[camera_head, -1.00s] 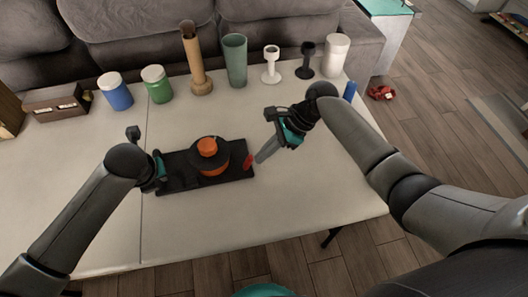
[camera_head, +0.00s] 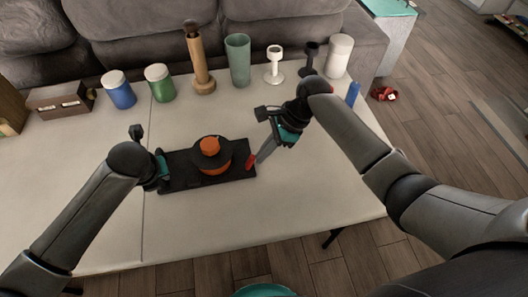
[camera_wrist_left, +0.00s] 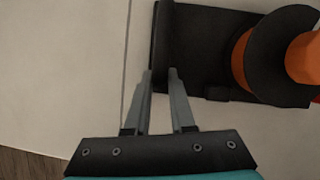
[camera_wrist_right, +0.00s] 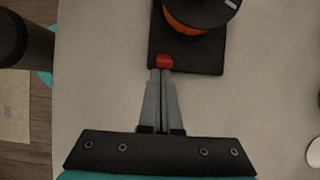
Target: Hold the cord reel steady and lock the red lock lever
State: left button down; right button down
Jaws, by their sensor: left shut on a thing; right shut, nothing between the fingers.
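The cord reel, orange with a black flange (camera_head: 212,155), sits on a black base plate (camera_head: 177,171) on the table. It also shows in the left wrist view (camera_wrist_left: 283,55). The red lock lever (camera_head: 251,161) is at the base's right end; in the right wrist view the lever (camera_wrist_right: 164,61) is just beyond the fingertips. My left gripper (camera_wrist_left: 160,82) is shut on the left edge of the base plate. My right gripper (camera_wrist_right: 160,73) is shut and empty, its tips at or very near the lever; I cannot tell whether they touch.
The white table (camera_head: 200,225) is clear in front of the reel. Along the back stand a blue jar (camera_head: 119,93), a green jar (camera_head: 159,86), a brown holder (camera_head: 200,65), a green cup (camera_head: 238,60), white and black stands and a white cylinder (camera_head: 338,55).

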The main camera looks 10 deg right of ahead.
jog(key=shift+a+r, duration=0.1)
jog(key=shift+a, duration=0.05)
jog(key=shift+a+r, duration=0.45)
jog(key=shift+a, duration=0.35)
jog(key=shift+r, duration=0.8)
jog(key=shift+d, duration=0.15)
notch_tip(320, 180, up, 11)
jog(key=d, duration=0.2)
jog(key=shift+r, duration=0.2)
